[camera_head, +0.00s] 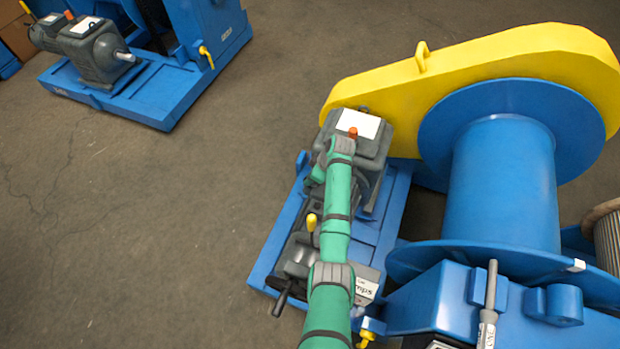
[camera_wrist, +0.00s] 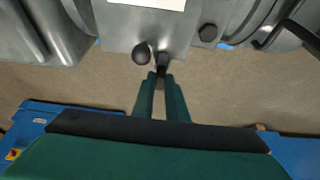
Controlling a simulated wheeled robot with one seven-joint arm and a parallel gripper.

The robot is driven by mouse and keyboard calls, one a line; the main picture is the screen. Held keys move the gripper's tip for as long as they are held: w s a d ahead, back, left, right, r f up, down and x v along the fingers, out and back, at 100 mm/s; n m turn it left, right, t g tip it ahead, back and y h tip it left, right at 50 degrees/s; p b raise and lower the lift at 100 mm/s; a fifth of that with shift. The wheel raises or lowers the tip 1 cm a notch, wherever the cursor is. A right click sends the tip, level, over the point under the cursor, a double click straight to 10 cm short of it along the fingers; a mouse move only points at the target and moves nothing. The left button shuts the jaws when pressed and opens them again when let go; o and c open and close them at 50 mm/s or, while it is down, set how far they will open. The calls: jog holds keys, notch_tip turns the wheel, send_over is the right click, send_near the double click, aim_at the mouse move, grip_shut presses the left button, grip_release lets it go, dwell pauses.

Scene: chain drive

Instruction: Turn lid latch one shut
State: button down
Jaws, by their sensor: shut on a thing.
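In the wrist view, my gripper (camera_wrist: 163,76) has its two green fingers close together, shut on a small dark latch-like piece (camera_wrist: 162,60) at the edge of a grey housing (camera_wrist: 118,32). A second dark round knob (camera_wrist: 141,53) sits just left of the fingertips, apart from them. The fingertips hide part of the held piece, so I cannot tell how far it is turned. In the head view, my green arm reaches over the grey gear unit (camera_head: 374,140) with a white label and an orange cap (camera_head: 352,131); my fingers are hidden there.
A yellow guard (camera_head: 470,68) and a large blue drum (camera_head: 505,180) stand right of my arm. A yellow-knobbed lever (camera_head: 311,222) and a dark handle (camera_head: 280,304) stand close by its left. A second blue machine (camera_head: 140,100) is at upper left. The floor (camera_head: 150,240) on the left is clear.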

dwell(0.6)
jog(key=c, duration=2)
grip_release()
jog(key=shift+c, duration=0.2)
jog(key=v, duration=1.1)
jog(key=shift+w, duration=0.1)
